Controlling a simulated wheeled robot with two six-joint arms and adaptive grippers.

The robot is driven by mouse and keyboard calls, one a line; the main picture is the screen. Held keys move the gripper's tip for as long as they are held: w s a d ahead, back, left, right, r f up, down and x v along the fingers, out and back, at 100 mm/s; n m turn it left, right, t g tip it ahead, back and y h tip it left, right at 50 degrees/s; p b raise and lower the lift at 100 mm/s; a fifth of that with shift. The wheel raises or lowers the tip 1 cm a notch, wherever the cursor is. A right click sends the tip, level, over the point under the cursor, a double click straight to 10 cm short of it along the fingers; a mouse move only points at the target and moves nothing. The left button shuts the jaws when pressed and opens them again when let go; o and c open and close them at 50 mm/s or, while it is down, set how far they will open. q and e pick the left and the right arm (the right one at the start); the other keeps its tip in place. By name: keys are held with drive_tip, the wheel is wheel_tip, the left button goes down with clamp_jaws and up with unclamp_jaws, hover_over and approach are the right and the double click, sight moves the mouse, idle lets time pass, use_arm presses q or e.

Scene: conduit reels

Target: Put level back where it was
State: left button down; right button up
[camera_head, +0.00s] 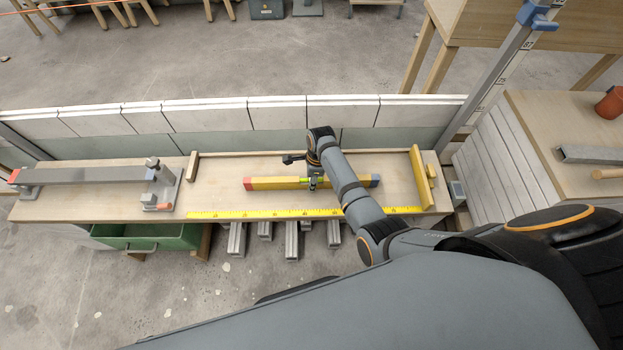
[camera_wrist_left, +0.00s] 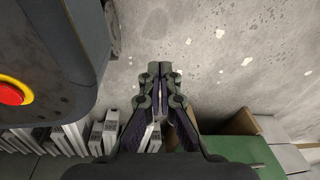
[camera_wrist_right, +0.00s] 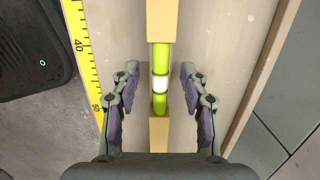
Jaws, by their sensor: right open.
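The level (camera_head: 268,184) is a yellow bar with a red left end, a blue-grey right end and a green vial in the middle. It lies on the workbench, behind the yellow tape rule. My right gripper (camera_head: 313,184) is over its middle and hides part of it in the head view. In the right wrist view, my right gripper (camera_wrist_right: 157,75) is open, with one finger on each side of the level (camera_wrist_right: 160,25), apart from it. In the left wrist view, my left gripper (camera_wrist_left: 160,70) is shut and empty above the floor; it is not in the head view.
The yellow tape rule (camera_head: 250,214) runs along the bench's (camera_head: 220,175) front edge. A yellow stop (camera_head: 421,177) stands at the right, a wooden block (camera_head: 192,167) at the left. A grey bar (camera_head: 90,175) rests on supports further left. A green bin (camera_head: 150,237) is below.

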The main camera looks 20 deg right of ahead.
drive_tip(key=r+p, duration=0.1)
drive_tip(key=r, duration=0.3)
drive_tip(key=r+p, duration=0.1)
drive_tip(key=r, duration=0.2)
drive_tip(key=shift+s+d+p, duration=0.1)
drive_tip(key=shift+d+p, duration=0.2)
drive_tip(key=shift+d, duration=0.1)
use_arm(q)
drive_tip(key=s, duration=0.1)
drive_tip(key=s+r, duration=0.1)
drive_tip(key=s, duration=0.1)
drive_tip(key=s+r+p, duration=0.1)
drive_tip(key=shift+s, duration=0.25)
use_arm(e)
drive_tip(key=r, duration=0.5)
drive_tip(key=shift+s+d+r, duration=0.1)
drive_tip(key=shift+d, duration=0.2)
